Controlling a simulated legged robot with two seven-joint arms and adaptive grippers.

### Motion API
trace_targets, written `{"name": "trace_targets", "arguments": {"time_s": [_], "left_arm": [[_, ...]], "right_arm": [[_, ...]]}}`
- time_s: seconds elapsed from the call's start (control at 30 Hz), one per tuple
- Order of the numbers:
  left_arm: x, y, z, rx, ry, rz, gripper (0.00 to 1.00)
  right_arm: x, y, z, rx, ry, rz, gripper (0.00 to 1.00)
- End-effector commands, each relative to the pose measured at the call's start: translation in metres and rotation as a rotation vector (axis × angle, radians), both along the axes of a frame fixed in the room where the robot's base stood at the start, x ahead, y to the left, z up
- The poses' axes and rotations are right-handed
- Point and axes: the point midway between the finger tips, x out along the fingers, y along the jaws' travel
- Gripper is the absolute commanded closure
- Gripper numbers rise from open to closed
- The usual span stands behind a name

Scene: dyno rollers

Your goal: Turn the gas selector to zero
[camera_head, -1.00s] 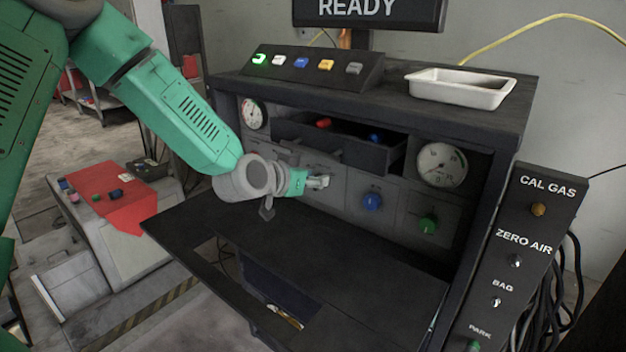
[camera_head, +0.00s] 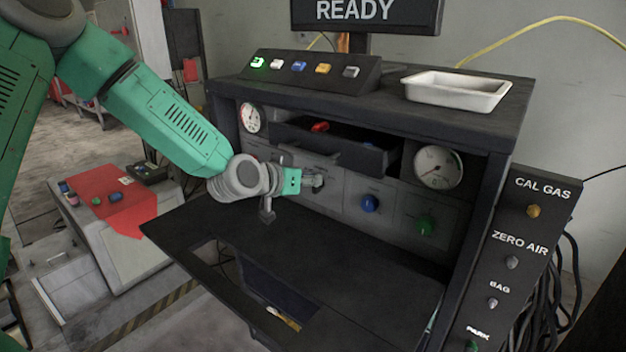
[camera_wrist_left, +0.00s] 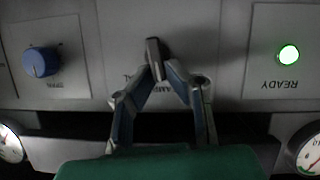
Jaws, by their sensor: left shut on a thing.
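My left gripper (camera_head: 313,182) reaches into the dark cabinet at its grey panel. In the left wrist view its two fingers (camera_wrist_left: 156,78) are shut on a small grey upright knob (camera_wrist_left: 153,52), which I take to be the gas selector. Lettering beside the knob is partly covered by the fingers, so I cannot read its setting. In the head view the gripper hides most of the knob. My right gripper is in neither current view.
An open drawer (camera_head: 370,160) juts out above, and a dark flap (camera_head: 340,260) extends below. A gauge (camera_head: 438,167) and a labelled side box (camera_head: 530,230) stand to the right.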

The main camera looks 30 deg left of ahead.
Motion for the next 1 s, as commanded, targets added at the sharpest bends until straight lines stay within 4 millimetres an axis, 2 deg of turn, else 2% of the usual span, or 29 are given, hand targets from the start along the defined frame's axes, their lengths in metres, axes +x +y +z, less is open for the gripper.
{"name": "trace_targets", "arguments": {"time_s": [0.27, 0.6, 1.0], "left_arm": [[-0.002, 0.007, -0.008, -0.249, 0.027, 0.003, 1.0], [-0.001, 0.012, -0.015, -0.526, 0.051, 0.003, 1.0], [-0.001, 0.014, -0.017, -0.695, 0.069, 0.002, 1.0]], "right_arm": [[0.0, 0.0, -0.008, 0.0, 0.0, 0.0, 0.6], [0.0, 0.0, -0.036, 0.0, 0.0, 0.0, 0.6], [0.0, 0.0, -0.06, 0.0, 0.0, 0.0, 0.6]]}}
